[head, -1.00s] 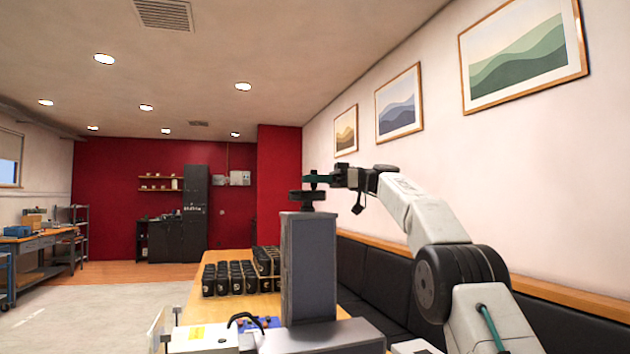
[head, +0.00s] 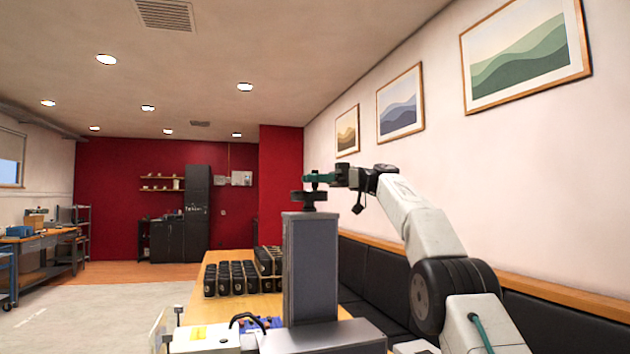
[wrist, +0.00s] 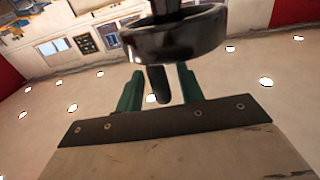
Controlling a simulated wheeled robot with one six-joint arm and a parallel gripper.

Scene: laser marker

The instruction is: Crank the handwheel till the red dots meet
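The dark handwheel (head: 309,196) sits flat on top of a tall grey column (head: 311,268). In the wrist view the wheel's dark rim (wrist: 178,36) fills the upper middle, and its upright handle (wrist: 158,84) shows between my two green fingers. My gripper (head: 313,178) is at the wheel's top, reaching in from the right. In the wrist view my gripper (wrist: 160,78) straddles the handle, with a narrow gap visible on each side. I see no red dots in either view.
Several black items (head: 230,277) stand on the wooden table behind. A dark padded bench (head: 372,272) runs along the right wall. The air around the wheel looks clear.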

